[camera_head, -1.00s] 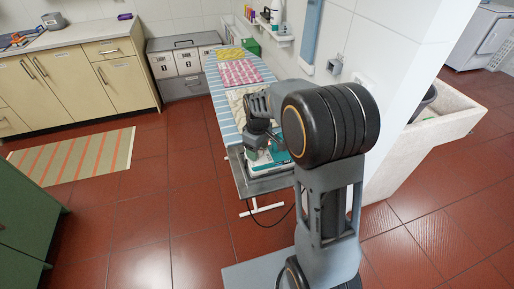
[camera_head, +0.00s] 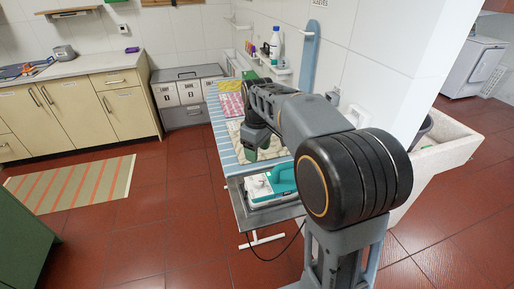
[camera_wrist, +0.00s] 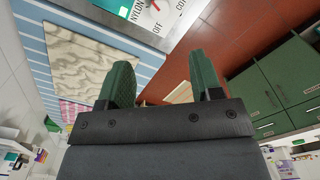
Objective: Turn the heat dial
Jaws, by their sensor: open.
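A white dial face (camera_wrist: 150,14) marked NYLON, OFF and CO is cut off by the top edge of the wrist view; a small red mark shows on it. The heat dial cannot be made out in the head view. A teal and white iron (camera_head: 284,178) rests on the grey tray (camera_head: 243,212) at the near end of the ironing board. My gripper (camera_wrist: 162,80) is open and empty, its two green fingers well apart. The dial face lies beyond the fingertips, not touching them. In the head view my gripper (camera_head: 252,152) hangs over the board, behind the iron.
The striped ironing board (camera_head: 224,150) carries folded cloths, including a pink one (camera_head: 231,104). A white wall with a shelf stands close on the right, and a stone sink (camera_head: 450,140) is beyond it. A dark cable hangs below the tray.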

